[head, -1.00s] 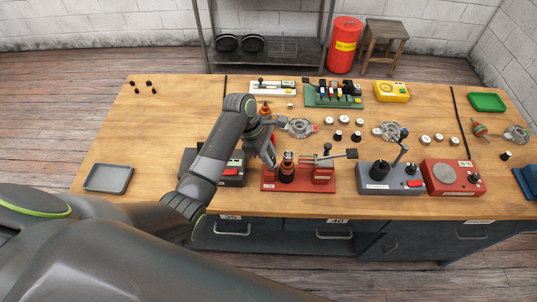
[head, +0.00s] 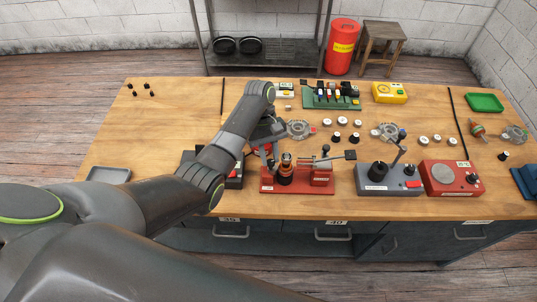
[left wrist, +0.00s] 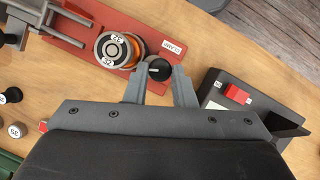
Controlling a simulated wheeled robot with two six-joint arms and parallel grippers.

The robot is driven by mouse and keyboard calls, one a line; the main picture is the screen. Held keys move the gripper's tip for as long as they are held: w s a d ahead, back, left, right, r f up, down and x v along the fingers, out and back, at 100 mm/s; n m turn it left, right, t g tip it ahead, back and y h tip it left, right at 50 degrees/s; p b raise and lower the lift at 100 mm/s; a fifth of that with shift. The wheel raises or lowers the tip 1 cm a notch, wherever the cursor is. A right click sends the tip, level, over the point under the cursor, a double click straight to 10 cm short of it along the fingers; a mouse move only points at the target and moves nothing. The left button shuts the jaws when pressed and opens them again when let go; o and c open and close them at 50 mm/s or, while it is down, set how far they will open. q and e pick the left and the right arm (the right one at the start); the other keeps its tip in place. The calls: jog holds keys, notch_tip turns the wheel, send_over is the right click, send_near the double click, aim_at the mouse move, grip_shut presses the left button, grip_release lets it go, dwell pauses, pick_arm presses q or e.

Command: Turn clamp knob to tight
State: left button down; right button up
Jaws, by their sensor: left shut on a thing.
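The clamp knob (left wrist: 158,69) is a small round black knob with a white pointer line, beside a label on the red fixture (left wrist: 85,18). In the left wrist view it sits between the two grey fingers of my left gripper (left wrist: 159,76), which is shut on it. In the head view the left gripper (head: 268,157) is at the left end of the red fixture (head: 298,187), and the knob is hidden there. A copper-and-dark round part (head: 286,171) stands upright in the fixture. It shows from above with number tags in the wrist view. My right gripper is not in view.
A dark box with a red switch (left wrist: 237,93) stands close beside the gripper. A grey press unit (head: 388,180) and a red tester (head: 452,178) stand to the right. My arm partly covers a grey tray (head: 108,174). Bare wood lies at the left (head: 150,125).

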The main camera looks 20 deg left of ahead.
pick_arm(q)
jog(key=shift+d+m+g+y, duration=0.15)
jog(key=shift+m+y, duration=0.25)
jog(key=shift+m, duration=0.7)
jog(key=shift+d+m+g+y, duration=0.1)
jog(key=shift+m+g+y, duration=0.25)
jog(key=shift+m, duration=0.75)
jog(key=c, duration=1.2)
grip_release()
jog(key=shift+a, duration=0.15)
